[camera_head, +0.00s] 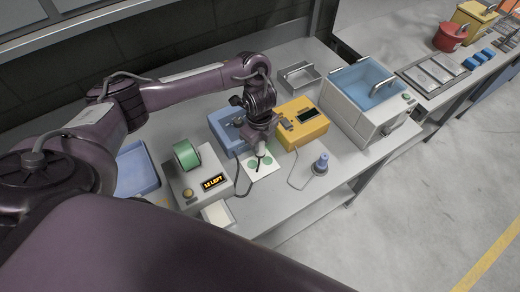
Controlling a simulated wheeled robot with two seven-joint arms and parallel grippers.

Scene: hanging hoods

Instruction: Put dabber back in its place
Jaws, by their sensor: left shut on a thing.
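My left gripper (260,153) points down over a white card (262,171) with green round marks. It is shut on a small dark thing, which I take to be the dabber; its slim dark tip (258,163) shows just above or at the card. The fingers hide most of it, and I cannot tell whether it touches the card. A blue-topped piece on a round grey base (321,164) stands upright on the bench to the right of the gripper. My right gripper is not in view.
A grey device with a green roll (187,155) and lit display stands left of the card. A blue bin (222,128) and a yellow box (308,131) sit behind. A white bath with blue liquid (367,84) is to the right. Cables lie across the bench (285,205).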

